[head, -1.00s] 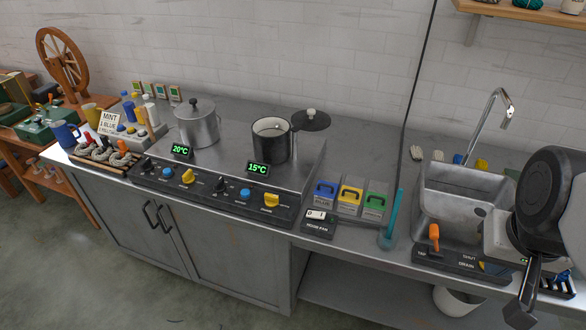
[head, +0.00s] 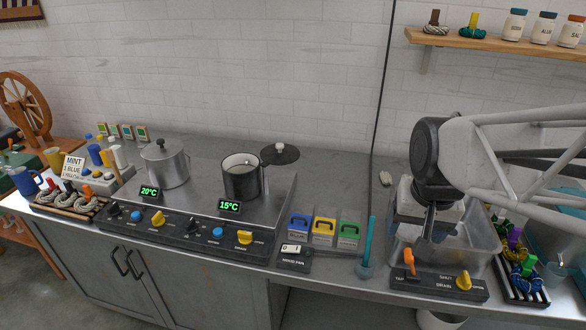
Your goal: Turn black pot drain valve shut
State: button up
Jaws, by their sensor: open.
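The black pot (head: 242,181) stands uncovered on the right of the stove top, with a 15°C display (head: 229,206) in front. Its yellow drain valve (head: 244,237) sits at the right of the black front panel; its handle lies roughly sideways, and the small lettering beside it is unreadable. A second yellow valve (head: 158,219) is in front of the steel pot (head: 165,163). My gripper (head: 426,226) is open above the sink, pointing down, well to the right of the black pot and touching neither valve. Its fingertips are small and partly obscured.
The sink panel has an orange tap lever (head: 409,262) and another yellow drain knob (head: 464,281).

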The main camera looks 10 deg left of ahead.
jog(key=w+a+f, duration=0.2)
jog(key=w+a, duration=0.5)
jog(key=a, duration=0.1)
jog(key=g, duration=0.2)
send_over(244, 232)
jog(key=f, duration=1.5)
jog(key=shift+d+f, duration=0.25)
jog(key=shift+a+f, duration=0.15)
jog(key=shift+a, duration=0.1)
jog(key=shift+f, duration=0.15)
jog(key=shift+f, duration=3.75)
jog(key=c, duration=0.9)
